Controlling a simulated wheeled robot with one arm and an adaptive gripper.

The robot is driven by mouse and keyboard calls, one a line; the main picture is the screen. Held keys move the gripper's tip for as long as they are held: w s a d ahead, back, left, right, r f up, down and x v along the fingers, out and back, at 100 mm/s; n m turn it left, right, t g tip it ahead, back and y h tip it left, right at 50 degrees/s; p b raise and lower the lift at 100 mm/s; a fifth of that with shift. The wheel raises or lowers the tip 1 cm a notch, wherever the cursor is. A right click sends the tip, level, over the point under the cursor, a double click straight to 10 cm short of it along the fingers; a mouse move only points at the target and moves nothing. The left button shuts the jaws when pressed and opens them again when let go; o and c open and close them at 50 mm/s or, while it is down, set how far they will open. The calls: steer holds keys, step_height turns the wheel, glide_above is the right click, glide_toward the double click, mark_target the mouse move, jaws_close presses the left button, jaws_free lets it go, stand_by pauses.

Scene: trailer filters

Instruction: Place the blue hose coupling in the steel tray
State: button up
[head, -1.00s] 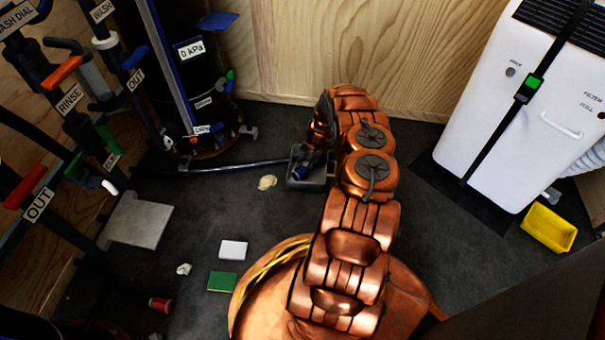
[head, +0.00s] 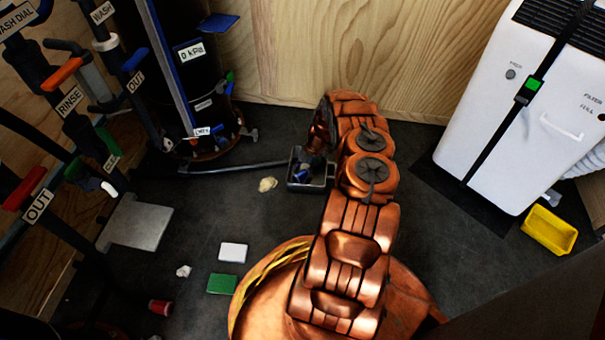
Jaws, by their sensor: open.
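The arm partly covers this spot. My gripper (head: 315,160) is dark and small in the view, over the bin beside the coupling. It is open; whether its fingers touch the coupling cannot be told. A flat grey metal plate (head: 138,222), which may be the steel tray, is at the left by the pipe rack. Nothing lies on it.
Black pipes with coloured handles (head: 62,74) stand at the left. A white filter unit (head: 500,130) and a yellow bin (head: 549,231) are at the right. White (head: 233,252) and green (head: 221,284) blocks and a red spool (head: 160,306) lie on the floor.

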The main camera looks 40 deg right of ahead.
steer(key=w+p+v, duration=0.1)
steer(key=p+v, duration=0.4)
steer(key=v, duration=0.7)
step_height(320, 180, up, 10)
steer(key=m+g+h, duration=0.1)
steer(key=m, duration=0.2)
glide_above(302, 172)
steer(key=s+a+r+m+g+h, duration=0.2)
steer(key=a+r+m, duration=0.2)
steer(key=a+r, duration=1.05)
steer(key=s+a+r+m, duration=0.6)
steer(key=s+a+r, duration=0.7)
steer(key=a+r, duration=0.25)
steer(key=s+a+m, duration=0.1)
steer(key=s+a, duration=0.2)
steer(key=s, duration=0.4)
steer(key=s+a+m+h, duration=0.1)
steer(key=s+a, duration=0.3)
steer(key=s, duration=0.4)
steer(key=shift+s+a+r+m+g+h, duration=0.15)
steer(key=shift+r+m+g+h, duration=0.15)
steer(key=shift+r+m+g, duration=0.15)
steer(key=shift+r, duration=0.1)
